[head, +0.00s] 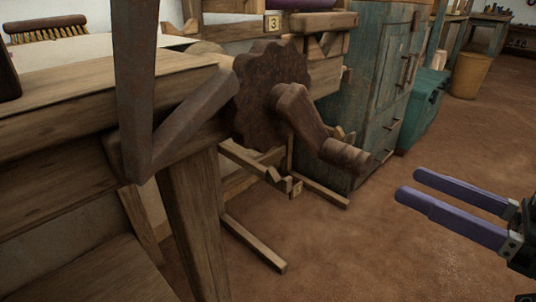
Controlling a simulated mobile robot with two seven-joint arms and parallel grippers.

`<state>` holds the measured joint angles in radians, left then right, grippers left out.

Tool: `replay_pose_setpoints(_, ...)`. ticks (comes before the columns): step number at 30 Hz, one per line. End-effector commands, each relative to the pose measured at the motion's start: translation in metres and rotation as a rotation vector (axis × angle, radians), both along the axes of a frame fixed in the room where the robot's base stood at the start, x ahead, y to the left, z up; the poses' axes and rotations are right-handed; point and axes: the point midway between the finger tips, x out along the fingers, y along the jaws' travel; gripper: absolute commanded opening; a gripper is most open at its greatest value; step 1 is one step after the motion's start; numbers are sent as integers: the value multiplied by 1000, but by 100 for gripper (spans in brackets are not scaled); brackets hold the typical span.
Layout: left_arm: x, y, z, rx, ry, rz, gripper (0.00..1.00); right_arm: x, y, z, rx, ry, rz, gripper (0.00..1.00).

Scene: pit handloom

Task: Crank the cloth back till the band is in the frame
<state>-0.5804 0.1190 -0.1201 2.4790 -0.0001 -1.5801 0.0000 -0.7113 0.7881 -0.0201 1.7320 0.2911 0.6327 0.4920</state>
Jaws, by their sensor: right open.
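A rusty toothed wheel (258,105) sits at the end of the loom's beam. A brown crank arm (303,115) runs from its hub down to the right and ends in a short round handle (345,155). My right gripper (407,185), with two purple fingers, is open and empty. It appears to the right of the handle and a little lower in the picture, apart from it. Pale cloth (85,50) lies behind the loom's front timber at upper left. I cannot make out a band on it. My left gripper is not in view.
A bent, dark metal bar (135,85) stands in front of the loom's timber (110,95), left of the wheel. A green cabinet (375,85) and teal chest (427,105) stand behind the crank. A brush (45,30) lies at upper left. The floor (360,240) below my gripper is clear.

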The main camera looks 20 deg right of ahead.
Motion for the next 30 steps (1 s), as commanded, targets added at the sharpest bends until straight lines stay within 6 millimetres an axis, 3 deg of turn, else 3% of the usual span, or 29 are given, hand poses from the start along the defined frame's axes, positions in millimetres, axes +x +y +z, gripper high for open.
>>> replay_pose_setpoints(5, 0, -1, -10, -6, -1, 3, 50, 8, 2, -4, 7, -15, 5, 72)
replay_pose_setpoints(18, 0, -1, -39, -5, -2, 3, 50, 78, 32, -4, 6, -15, 5, 72)
replay_pose_setpoints(30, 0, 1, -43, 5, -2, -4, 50, 91, 37, -2, 5, -10, 5, 72)
